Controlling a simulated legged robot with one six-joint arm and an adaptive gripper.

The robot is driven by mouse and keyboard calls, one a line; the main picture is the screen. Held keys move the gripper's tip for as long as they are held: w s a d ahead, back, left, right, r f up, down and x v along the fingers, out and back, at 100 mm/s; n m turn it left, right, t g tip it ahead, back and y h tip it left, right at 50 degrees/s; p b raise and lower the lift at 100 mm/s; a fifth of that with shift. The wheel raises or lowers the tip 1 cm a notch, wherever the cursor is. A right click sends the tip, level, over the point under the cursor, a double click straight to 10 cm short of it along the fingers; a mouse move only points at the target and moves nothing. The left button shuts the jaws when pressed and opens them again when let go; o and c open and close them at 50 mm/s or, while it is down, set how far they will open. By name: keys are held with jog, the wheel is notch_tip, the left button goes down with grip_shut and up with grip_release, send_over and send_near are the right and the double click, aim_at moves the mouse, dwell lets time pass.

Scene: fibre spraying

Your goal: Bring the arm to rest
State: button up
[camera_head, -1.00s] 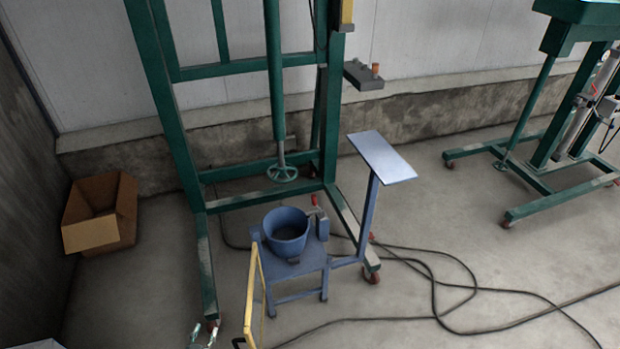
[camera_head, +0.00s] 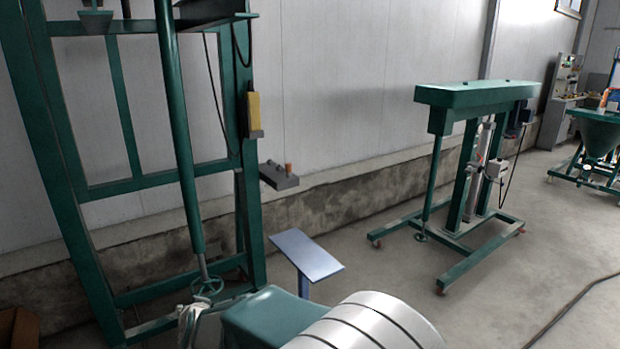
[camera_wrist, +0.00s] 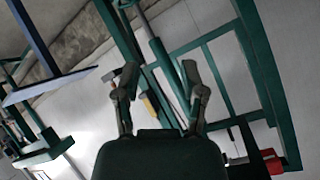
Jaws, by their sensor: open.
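My gripper (camera_head: 190,322) shows at the bottom of the head view, partly cut off by the edge, with its dark green body and my silver arm link to the right of it. In the wrist view my gripper (camera_wrist: 160,72) has its two fingers spread apart, with nothing between them. It is in front of the tall green frame (camera_head: 60,160) as seen from the head. The frame also shows tilted behind the fingers in the wrist view (camera_wrist: 262,75).
A blue plate on a post (camera_head: 307,256) stands right of the gripper, below a small grey box with an orange knob (camera_head: 280,180). A green wheeled stand (camera_head: 478,95) is further right. Open floor (camera_head: 400,290) lies between. Machines (camera_head: 595,125) stand at far right.

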jog(key=s+d+r+g+h, duration=0.15)
jog(key=d+r, duration=0.25)
jog(key=d, duration=0.4)
jog(key=s+d+r, duration=0.3)
jog(key=d, duration=0.5)
jog(key=s+d+r, duration=0.2)
jog(key=d+r, duration=0.2)
jog(key=d, duration=0.5)
jog(key=s+d+f+g+h, duration=0.1)
jog(key=s+d+h, duration=0.4)
jog(key=s+d, duration=1.2)
jog(key=shift+s+d+f+m+g, duration=0.2)
jog(key=shift+s+m+g, duration=0.15)
jog(key=shift+g, duration=0.4)
jog(key=shift+w+a, duration=0.1)
